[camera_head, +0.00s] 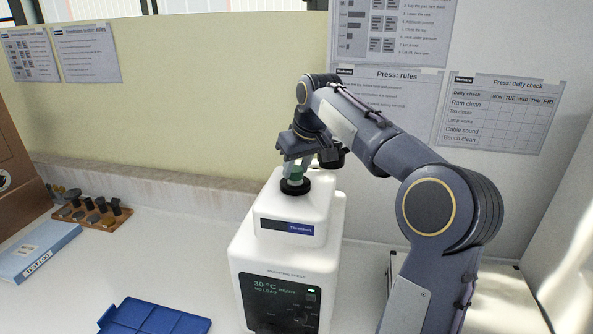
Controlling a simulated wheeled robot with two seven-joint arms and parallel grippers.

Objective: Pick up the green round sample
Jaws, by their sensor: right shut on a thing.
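The green round sample (297,171) shows as a small green piece between the fingers of my right gripper (294,168). The gripper points down and is shut on it, right above the dark round opening (295,186) on top of the white press (290,215). The fingers and wrist hide much of the sample. I cannot tell whether its lower end is inside the opening or just above it. My left gripper is not in view.
A blue divided tray (155,318) lies at the front left. A wooden rack (92,214) with several dark pieces and a blue-and-white test log (38,254) are at the left. A brown box (20,165) stands at the left edge. White bench between them is clear.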

